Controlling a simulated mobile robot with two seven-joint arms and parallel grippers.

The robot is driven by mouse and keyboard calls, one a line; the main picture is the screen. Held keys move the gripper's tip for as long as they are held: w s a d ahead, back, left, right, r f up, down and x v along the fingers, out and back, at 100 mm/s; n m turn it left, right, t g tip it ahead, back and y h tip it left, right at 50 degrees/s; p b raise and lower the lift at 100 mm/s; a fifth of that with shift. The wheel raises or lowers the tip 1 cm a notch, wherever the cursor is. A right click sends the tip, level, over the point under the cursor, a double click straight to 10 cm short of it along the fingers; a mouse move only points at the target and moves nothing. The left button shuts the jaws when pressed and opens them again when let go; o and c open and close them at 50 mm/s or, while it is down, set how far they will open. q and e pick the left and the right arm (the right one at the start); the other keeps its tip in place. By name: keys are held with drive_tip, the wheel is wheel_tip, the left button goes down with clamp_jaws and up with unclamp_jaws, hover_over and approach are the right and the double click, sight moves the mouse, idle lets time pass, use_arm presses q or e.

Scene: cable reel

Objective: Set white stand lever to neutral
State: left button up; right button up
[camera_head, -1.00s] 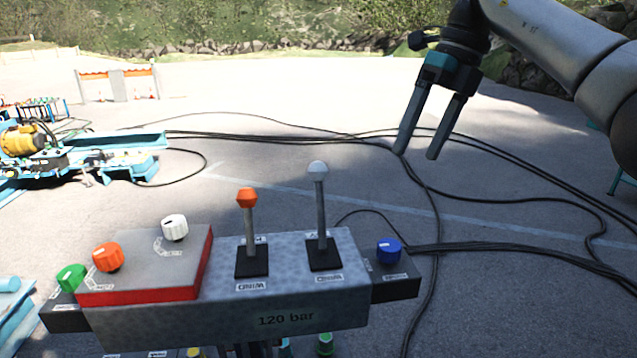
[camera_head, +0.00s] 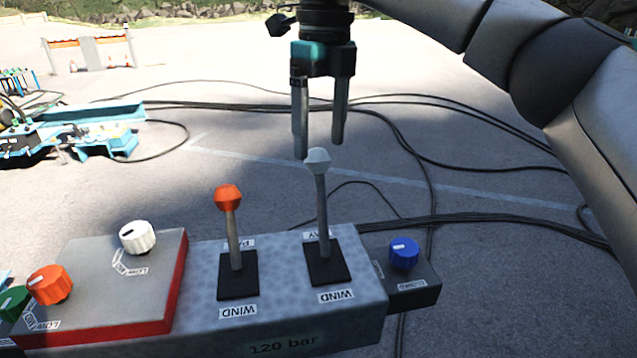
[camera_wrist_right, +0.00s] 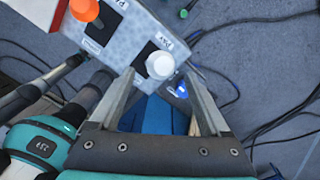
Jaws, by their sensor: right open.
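The white-knobbed stand lever (camera_head: 318,162) rises from a black base plate on the grey control box (camera_head: 285,288). It stands nearly upright, and its plate has a WIND label on the near side. My right gripper (camera_head: 318,152) is open, pointing down, with its fingertips at about the white knob's height in the head view. In the right wrist view the white knob (camera_wrist_right: 160,65) shows between and just beyond the open fingers (camera_wrist_right: 160,78). I cannot tell whether they touch it. My left gripper is not in view.
An orange-knobbed lever (camera_head: 229,198) stands left of the white one. A blue dial (camera_head: 404,252) is on the right, and white (camera_head: 137,237) and orange (camera_head: 50,284) dials are on the left. Black cables cross the ground behind the box.

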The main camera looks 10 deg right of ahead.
sight(319, 182)
wheel_tip(319, 182, down, 6)
drive_tip(key=shift+s+a+f, duration=0.1)
drive_tip(key=shift+f, duration=0.9)
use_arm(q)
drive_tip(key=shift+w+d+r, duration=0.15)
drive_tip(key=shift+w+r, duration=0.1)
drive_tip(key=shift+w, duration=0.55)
use_arm(e)
drive_tip(key=shift+c, duration=0.2)
clamp_jaws()
